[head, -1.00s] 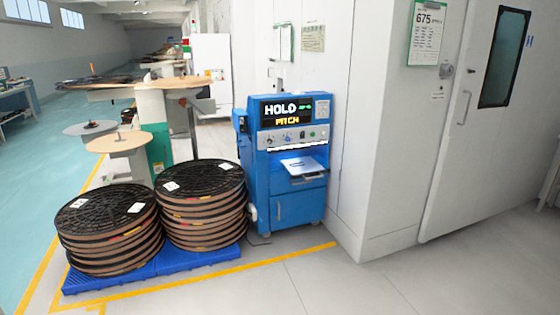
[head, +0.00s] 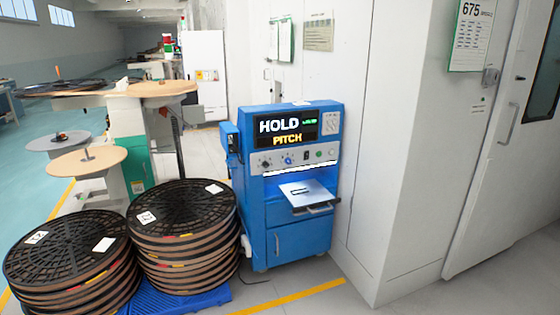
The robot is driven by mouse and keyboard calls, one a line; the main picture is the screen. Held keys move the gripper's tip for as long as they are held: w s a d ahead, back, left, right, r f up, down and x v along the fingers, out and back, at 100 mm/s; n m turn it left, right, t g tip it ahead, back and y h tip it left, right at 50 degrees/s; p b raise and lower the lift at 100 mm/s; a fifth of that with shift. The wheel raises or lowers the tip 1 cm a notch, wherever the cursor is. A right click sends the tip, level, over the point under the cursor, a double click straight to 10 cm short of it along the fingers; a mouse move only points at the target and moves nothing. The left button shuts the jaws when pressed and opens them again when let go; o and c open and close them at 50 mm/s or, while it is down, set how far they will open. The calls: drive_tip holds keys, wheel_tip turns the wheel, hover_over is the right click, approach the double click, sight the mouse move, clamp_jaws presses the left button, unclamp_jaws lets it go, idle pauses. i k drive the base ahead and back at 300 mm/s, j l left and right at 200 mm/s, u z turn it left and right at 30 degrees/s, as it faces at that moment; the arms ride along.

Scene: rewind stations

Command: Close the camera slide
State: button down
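A blue cabinet machine (head: 290,243) stands against the pale wall in the middle of the head view. Its dark display reads "HOLD" and "PITCH", with a row of knobs and buttons below. Under a bright strip, a light grey slide (head: 307,193) sticks out of the front opening, with a small dark mark on its top. I take this to be the camera slide, and it stands pulled out. A closed door panel is below it. My gripper is not in view.
Stacks of black reels (head: 184,213) stand on a blue pallet (head: 180,301) left of the machine, close to its side. Round-topped stations are behind them. A yellow floor line (head: 290,298) crosses in front. The floor before the machine is clear. A white door (head: 520,150) is at right.

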sight(304, 195)
drive_tip(key=i, duration=2.25)
drive_tip(key=i+j, duration=0.25)
drive_tip(key=i, duration=0.25)
